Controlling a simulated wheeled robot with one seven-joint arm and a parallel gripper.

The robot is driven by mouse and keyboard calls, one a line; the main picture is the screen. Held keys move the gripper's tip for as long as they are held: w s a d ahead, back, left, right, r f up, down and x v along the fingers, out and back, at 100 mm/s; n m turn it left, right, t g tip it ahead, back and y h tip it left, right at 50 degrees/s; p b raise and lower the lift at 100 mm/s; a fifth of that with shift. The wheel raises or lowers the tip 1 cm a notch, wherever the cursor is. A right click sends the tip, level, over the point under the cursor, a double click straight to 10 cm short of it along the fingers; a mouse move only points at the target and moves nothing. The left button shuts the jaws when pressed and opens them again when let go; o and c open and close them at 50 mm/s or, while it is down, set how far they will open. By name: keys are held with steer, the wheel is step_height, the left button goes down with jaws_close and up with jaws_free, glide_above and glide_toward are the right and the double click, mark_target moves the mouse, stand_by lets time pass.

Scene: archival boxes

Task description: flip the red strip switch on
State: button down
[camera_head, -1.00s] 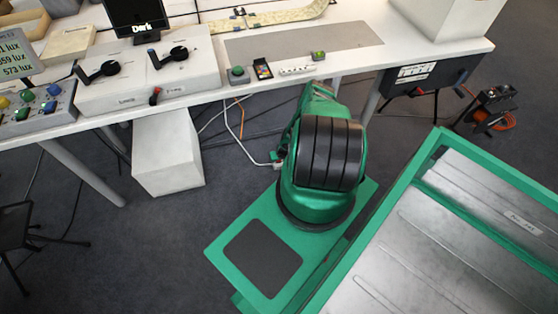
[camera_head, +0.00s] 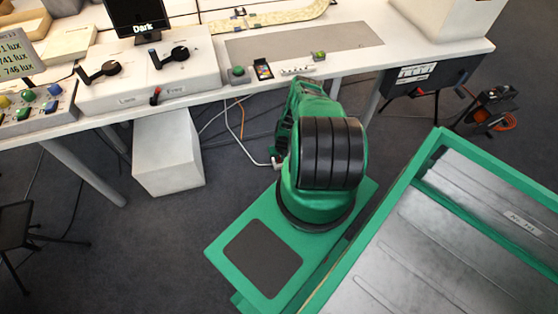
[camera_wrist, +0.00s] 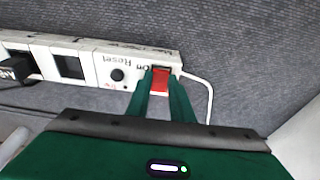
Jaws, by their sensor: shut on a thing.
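In the wrist view a white power strip (camera_wrist: 90,66) runs along the grey carpet-like surface, with a black reset button (camera_wrist: 118,75) and a red rocker switch (camera_wrist: 160,78) near its right end. The fingertips hide parts of the switch's sides, and I cannot tell which way the rocker is tilted. In the head view my arm hides the gripper, and the strip with the red switch does not show there.
A black plug (camera_wrist: 18,68) sits in the strip's left end, and a white cable (camera_wrist: 205,95) leaves its right end. In the head view a white table (camera_head: 200,96) stands beyond my arm, with a white block (camera_head: 168,152) and loose cables below it.

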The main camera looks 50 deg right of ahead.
steer(key=shift+w+d+g+y, duration=0.15)
steer(key=shift+w+g+y, duration=0.15)
steer(key=shift+g, duration=0.2)
steer(key=shift+r, duration=0.1)
steer(key=c, duration=1.6)
jaws_free()
steer(key=shift+o, duration=0.2)
